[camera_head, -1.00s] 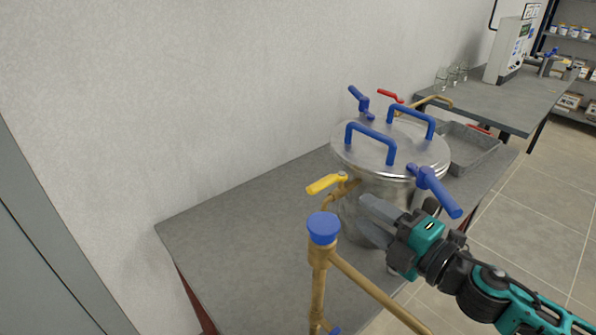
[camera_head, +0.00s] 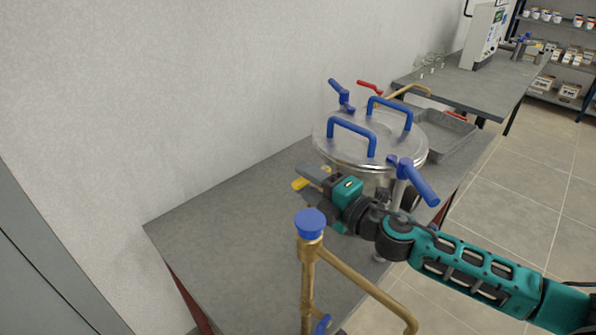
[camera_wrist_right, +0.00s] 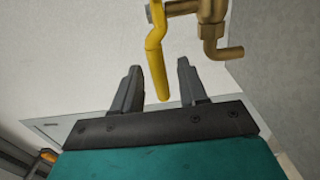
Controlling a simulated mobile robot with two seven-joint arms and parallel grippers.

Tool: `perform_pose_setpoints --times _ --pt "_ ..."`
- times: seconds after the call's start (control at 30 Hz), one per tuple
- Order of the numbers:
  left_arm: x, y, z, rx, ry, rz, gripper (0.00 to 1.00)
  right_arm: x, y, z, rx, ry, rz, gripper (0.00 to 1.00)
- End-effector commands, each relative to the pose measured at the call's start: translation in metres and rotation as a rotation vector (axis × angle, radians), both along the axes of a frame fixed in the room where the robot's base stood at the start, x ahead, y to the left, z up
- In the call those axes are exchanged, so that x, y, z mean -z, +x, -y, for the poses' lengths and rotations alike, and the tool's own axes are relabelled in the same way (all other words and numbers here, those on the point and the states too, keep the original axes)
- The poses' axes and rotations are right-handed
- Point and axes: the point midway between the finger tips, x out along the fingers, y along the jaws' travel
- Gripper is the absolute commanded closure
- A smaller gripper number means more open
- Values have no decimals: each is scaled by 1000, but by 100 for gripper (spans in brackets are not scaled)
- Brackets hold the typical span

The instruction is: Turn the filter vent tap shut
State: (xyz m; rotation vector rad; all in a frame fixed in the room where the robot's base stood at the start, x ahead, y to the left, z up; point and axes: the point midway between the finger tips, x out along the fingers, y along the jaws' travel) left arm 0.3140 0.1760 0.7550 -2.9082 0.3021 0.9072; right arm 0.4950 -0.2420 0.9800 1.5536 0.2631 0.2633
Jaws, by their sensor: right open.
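The vent tap has a yellow lever (camera_head: 299,184) on the side of the steel filter vessel (camera_head: 365,143); its brass body is hidden behind my right gripper in the head view. In the right wrist view the yellow lever (camera_wrist_right: 157,70) runs down from the brass tap body (camera_wrist_right: 212,18). My right gripper (camera_head: 309,181) is at the lever, and its fingers also show in the wrist view (camera_wrist_right: 158,72). They are open, with the lever's end between them and gaps visible on both sides. My left gripper is out of view.
A brass pipe (camera_head: 372,290) with a blue cap (camera_head: 310,222) stands in front of the vessel, close to my right arm. Blue lid handles (camera_head: 352,130) and a blue lever (camera_head: 414,182) stick out of the vessel. A grey tray (camera_head: 450,135) lies behind. The grey bench (camera_head: 215,225) is clear at left.

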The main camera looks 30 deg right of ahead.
Motion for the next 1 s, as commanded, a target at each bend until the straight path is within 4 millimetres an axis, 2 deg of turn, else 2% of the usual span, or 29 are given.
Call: perform_pose_setpoints --times 0.2,0.63,1.0 --pt "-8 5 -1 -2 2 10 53 -1 20 -7 0 3 1 57" --pt "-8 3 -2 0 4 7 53 0 25 -9 0 1 0 57" --pt "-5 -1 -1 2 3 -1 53 0 25 -9 0 1 0 92"
